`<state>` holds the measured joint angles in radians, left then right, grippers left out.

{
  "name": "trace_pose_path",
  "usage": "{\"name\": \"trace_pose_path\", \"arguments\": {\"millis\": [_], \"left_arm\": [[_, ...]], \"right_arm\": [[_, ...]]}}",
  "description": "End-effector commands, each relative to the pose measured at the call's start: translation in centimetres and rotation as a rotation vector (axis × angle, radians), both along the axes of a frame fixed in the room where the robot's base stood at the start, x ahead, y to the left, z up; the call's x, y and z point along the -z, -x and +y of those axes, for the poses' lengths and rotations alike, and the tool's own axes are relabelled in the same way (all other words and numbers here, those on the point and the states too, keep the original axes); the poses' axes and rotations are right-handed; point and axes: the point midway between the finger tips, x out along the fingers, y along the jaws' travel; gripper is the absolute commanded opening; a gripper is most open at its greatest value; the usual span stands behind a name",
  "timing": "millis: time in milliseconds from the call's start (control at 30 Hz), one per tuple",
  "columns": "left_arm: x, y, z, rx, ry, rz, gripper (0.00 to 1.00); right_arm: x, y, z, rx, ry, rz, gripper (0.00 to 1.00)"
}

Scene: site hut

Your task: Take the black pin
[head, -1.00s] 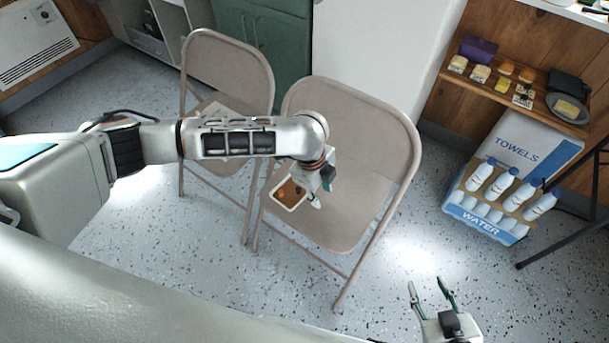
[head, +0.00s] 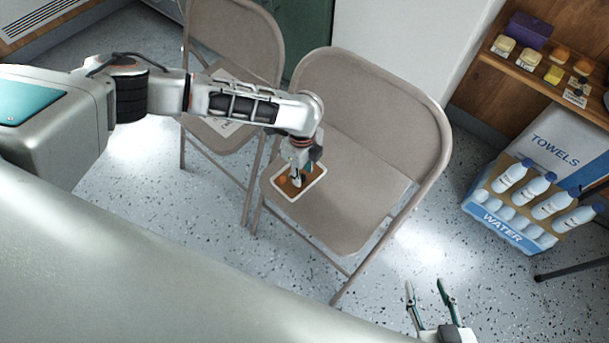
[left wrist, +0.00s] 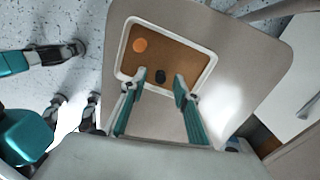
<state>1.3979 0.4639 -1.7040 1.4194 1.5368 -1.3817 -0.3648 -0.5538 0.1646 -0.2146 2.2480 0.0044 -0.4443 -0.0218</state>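The black pin (left wrist: 160,76) is a small dark piece on the brown floor of a shallow white-rimmed tray (left wrist: 209,72). The tray rests on the seat of a folding chair and also shows in the head view (head: 318,178). My left gripper (left wrist: 160,84) is open, with its fingertips over the tray on either side of the pin, and nothing is between them except the view of the pin. In the head view the left gripper (head: 296,180) hides the pin. My right gripper (head: 430,290) is open and empty, low in the head view, away from the tray.
An orange round piece (left wrist: 140,45) lies in the tray near a corner. A second folding chair (head: 235,45) stands to the left. A pack of water bottles (head: 500,226) and a towels box (head: 568,145) stand on the floor at right, below a wooden shelf (head: 537,78).

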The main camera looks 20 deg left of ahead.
Motion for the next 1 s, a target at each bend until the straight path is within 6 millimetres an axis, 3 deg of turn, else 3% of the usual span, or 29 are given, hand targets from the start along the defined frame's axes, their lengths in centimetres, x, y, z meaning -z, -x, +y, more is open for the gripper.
{"name": "trace_pose_path", "arguments": {"millis": [67, 300, 467, 500, 833, 1000], "left_arm": [[1.6, 0.3, -0.1, 0.000, 0.001, 0.009, 0.31], [1.3, 0.0, -0.1, 0.000, 0.001, 0.000, 0.31], [1.3, 0.0, -0.1, 0.000, 0.001, 0.000, 0.05], [1.3, 0.0, -0.1, 0.000, 0.001, 0.000, 0.04], [1.2, 0.0, -0.1, 0.000, 0.001, 0.000, 0.04], [-0.8, -0.3, 0.0, 0.000, 0.001, -0.007, 0.04]], "right_arm": [[0.4, 0.2, 0.1, -0.002, -0.003, 0.007, 0.40], [0.0, 0.0, 0.2, -0.003, -0.003, 0.000, 0.40], [0.0, 0.0, 0.2, -0.003, -0.003, 0.000, 0.40], [0.0, 0.0, 0.2, -0.003, -0.003, 0.000, 0.40], [-0.1, -0.1, 0.2, -0.002, -0.004, -0.003, 0.40], [-1.1, -0.7, 0.1, -0.002, -0.003, -0.022, 0.40]]}}
